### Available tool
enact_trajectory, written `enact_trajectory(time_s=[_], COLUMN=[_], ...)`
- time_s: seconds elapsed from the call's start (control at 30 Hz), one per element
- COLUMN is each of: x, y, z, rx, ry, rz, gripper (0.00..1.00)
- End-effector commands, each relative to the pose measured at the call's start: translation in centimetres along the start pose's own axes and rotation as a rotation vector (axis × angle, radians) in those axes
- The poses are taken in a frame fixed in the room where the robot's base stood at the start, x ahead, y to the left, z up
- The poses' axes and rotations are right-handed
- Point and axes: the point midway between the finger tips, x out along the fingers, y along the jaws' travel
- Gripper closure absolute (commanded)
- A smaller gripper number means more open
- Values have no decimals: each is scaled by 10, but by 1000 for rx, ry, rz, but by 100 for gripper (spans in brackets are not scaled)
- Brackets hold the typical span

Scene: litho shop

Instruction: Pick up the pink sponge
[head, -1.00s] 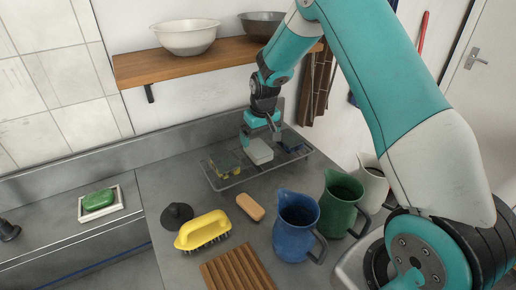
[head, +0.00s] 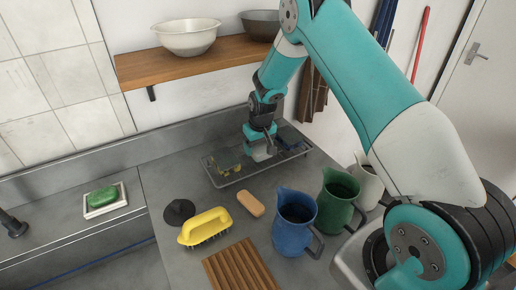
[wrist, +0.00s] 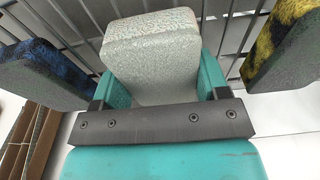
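A pale grey-white sponge (wrist: 152,55) stands between the fingers of my gripper (wrist: 162,85) in the wrist view. The fingers lie close along both its sides; I cannot tell if they press on it. In the head view my gripper (head: 261,146) reaches down over the wire tray (head: 236,181), and the pale sponge (head: 262,154) is partly hidden by it. A blue-and-dark sponge (wrist: 42,72) is left of it in the wrist view, and a yellow-and-dark sponge (wrist: 288,50) is right of it; the yellow one also shows in the head view (head: 229,161).
A peach-coloured bar (head: 250,204), a yellow brush (head: 205,226), a blue jug (head: 294,222) and a green jug (head: 337,202) stand in front of the tray. A wooden shelf (head: 160,78) with bowls hangs above. A green soap (head: 103,196) lies far left.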

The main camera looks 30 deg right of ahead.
Motion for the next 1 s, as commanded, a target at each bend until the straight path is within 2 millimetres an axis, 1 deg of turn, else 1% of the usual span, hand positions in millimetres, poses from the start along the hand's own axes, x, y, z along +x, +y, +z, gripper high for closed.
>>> enact_trajectory(time_s=[0.13, 0.17, 0.47, 0.63, 0.9, 1.0], x=[0, 0, -1, -8, -78, -98], y=[0, 0, 0, 0, 0, 0], z=[0, 0, 1, 7, -5, -8], rx=[0, 0, 0, 0, 0, 0], ry=[0, 0, 1, 3, 7, 5], rz=[0, 0, 0, 0, 1, 0], gripper=[54, 58, 58, 58, 58, 58])
